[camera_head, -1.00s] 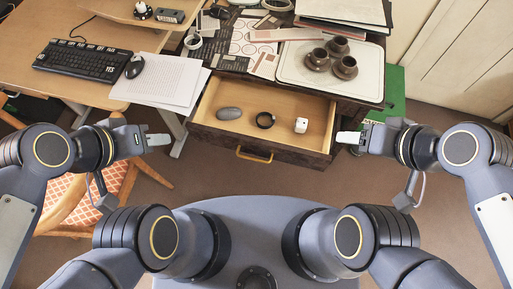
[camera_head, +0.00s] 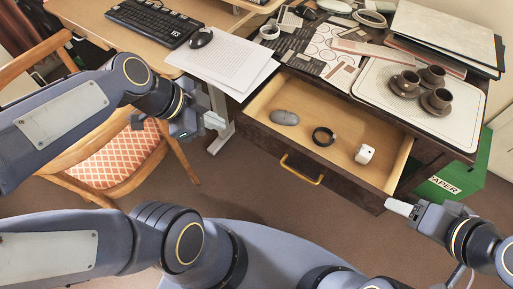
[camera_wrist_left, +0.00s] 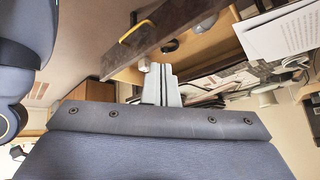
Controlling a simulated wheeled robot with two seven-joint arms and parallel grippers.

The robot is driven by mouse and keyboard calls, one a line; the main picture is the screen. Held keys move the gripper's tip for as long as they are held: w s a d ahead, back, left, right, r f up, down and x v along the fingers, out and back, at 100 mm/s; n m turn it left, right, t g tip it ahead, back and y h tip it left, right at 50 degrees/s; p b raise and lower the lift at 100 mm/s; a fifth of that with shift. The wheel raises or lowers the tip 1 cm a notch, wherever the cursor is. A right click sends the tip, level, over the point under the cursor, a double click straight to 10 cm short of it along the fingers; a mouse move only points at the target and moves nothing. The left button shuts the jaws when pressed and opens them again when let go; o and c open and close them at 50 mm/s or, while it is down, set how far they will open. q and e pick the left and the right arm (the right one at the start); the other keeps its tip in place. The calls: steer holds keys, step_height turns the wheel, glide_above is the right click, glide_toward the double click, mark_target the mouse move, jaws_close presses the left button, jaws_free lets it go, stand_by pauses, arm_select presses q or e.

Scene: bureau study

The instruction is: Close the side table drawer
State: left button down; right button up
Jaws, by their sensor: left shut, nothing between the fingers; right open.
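The side table drawer (camera_head: 262,104) is pulled open, with a brass handle (camera_head: 302,170) on its dark front. Inside lie a grey mouse (camera_head: 285,117), a black ring-shaped item (camera_head: 323,137) and a small white box (camera_head: 364,154). My left gripper (camera_head: 215,121) is shut and empty, to the left of the drawer and apart from it. In the left wrist view the drawer front (camera_wrist_left: 170,28) and handle show beyond the shut fingers (camera_wrist_left: 161,84). My right gripper (camera_head: 398,207) is open and empty, just right of the drawer's front corner; whether it touches cannot be told.
The side table top holds a white tray (camera_head: 450,125) with several brown cups, papers and folders (camera_head: 445,35). A desk with a keyboard (camera_head: 155,23) stands at left. A patterned chair (camera_head: 118,160) is below it. A green box (camera_head: 455,180) stands right. Floor before the drawer is clear.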

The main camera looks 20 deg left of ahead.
arm_select(q)
steer(key=w+f+m+b, duration=0.3)
steer(key=f+m+b, duration=0.25)
steer(key=f, duration=0.25)
steer(key=m+b, duration=0.2)
glide_toward(266, 136)
step_height(266, 136, down, 4)
steer(key=s, duration=0.2)
steer(key=shift+n+h, duration=0.25)
steer(key=shift+h, duration=0.05)
steer(key=w, duration=0.1)
steer(key=w+d, duration=0.2)
steer(key=w, duration=0.1)
arm_select(e)
step_height(266, 136, down, 10)
